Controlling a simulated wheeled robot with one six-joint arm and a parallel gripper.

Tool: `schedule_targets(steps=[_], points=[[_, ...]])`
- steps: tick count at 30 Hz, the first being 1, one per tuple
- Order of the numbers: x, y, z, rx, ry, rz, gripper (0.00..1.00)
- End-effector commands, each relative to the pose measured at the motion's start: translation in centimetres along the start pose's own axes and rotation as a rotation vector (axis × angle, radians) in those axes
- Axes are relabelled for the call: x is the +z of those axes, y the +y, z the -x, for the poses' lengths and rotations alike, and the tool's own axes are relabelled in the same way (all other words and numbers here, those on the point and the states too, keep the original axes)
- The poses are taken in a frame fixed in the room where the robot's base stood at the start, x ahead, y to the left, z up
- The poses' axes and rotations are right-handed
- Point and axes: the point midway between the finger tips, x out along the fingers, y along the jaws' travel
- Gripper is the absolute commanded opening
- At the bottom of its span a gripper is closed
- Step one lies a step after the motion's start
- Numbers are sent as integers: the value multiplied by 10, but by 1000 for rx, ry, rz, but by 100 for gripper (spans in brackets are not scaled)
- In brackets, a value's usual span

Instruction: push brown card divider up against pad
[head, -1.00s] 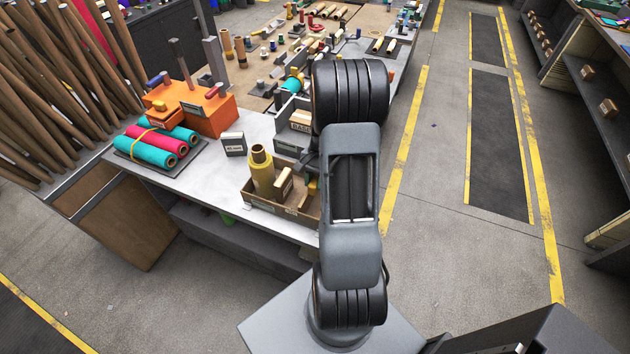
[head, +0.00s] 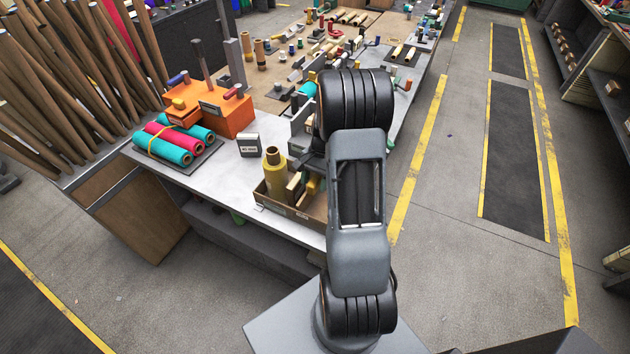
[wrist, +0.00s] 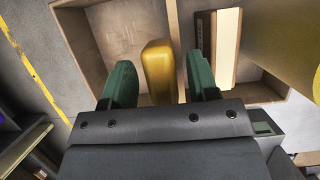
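My gripper (wrist: 160,84) has two green fingers and reaches down into an open brown box (wrist: 88,45). The fingers stand apart on either side of an upright ochre-yellow block (wrist: 158,68), with narrow gaps showing. Right of that finger is a cream block with a brown side (wrist: 226,45), perhaps the pad; I cannot be sure. It stands apart from the strip. In the head view my arm hides part of the box (head: 285,211).
A yellow roll (head: 274,178) stands at the box's left end, close beside the cream block. A small labelled block (head: 248,145), an orange holder (head: 228,115) and teal and pink rolls (head: 172,143) lie further left. Bare grey tabletop (head: 215,180) shows between them.

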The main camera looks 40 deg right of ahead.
Motion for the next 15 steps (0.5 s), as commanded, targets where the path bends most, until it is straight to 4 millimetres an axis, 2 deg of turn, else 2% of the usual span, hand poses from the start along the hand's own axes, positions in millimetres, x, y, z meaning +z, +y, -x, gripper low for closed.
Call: schedule_targets(steps=[9, 15], points=[[0, 0, 4, 0, 0, 0, 55], [-1, 0, 32, -2, 4, 0, 55]])
